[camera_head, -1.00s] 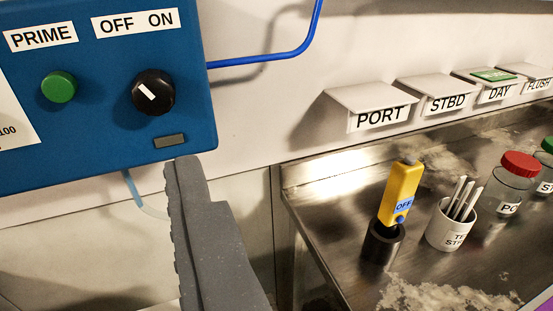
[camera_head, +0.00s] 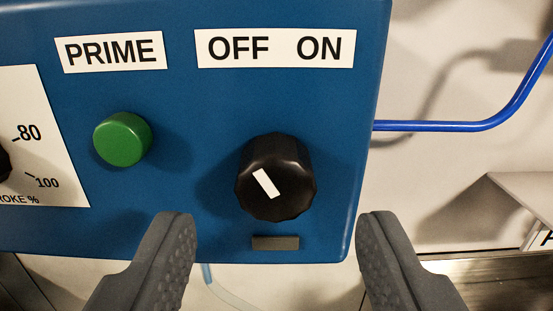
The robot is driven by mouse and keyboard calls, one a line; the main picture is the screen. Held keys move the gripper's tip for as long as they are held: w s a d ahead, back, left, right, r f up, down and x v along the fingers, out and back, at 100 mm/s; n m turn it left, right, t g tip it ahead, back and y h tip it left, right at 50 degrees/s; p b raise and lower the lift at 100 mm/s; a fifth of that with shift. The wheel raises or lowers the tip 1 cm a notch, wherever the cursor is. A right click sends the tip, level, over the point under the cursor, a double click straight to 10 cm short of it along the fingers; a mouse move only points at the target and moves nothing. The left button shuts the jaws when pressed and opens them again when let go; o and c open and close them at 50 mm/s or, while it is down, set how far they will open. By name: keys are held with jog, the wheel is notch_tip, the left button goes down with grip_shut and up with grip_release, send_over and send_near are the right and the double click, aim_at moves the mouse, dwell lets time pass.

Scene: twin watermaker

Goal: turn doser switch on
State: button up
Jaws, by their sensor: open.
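The doser is a blue box (camera_head: 210,100) on the wall. Its black rotary switch knob (camera_head: 290,200) sits below the OFF ON label (camera_head: 275,48). The knob's white mark leans to the upper left, toward the OFF side. A small dark rectangular indicator (camera_head: 275,243) lies just below the knob and looks unlit. My gripper (camera_head: 275,225) is open, with one finger on each side of the knob lower in the picture. Neither finger appears to touch the knob, and nothing is between them.
A green button (camera_head: 122,139) under the PRIME label (camera_head: 110,52) is left of the knob. A stroke dial plate (camera_head: 40,140) is at the far left. A blue tube (camera_head: 440,126) leaves the box's right side. A shelf holder (camera_head: 525,195) is at the right.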

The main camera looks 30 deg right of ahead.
aim_at(276, 179)
jog(key=shift+x, duration=1.4)
jog(key=c, duration=1)
jog(key=shift+o, duration=0.2)
jog(key=shift+m, duration=0.3)
jog(key=m+b, duration=0.3)
jog(key=m, duration=0.2)
jog(key=shift+a+m, duration=0.1)
jog(key=shift+m, duration=0.2)
jog(key=m+b, duration=0.1)
jog(key=m, duration=0.1)
jog(key=shift+w+m, duration=0.1)
jog(key=shift+m, duration=0.2)
jog(key=shift+m+b, duration=1.05)
jog(key=shift+m, duration=0.45)
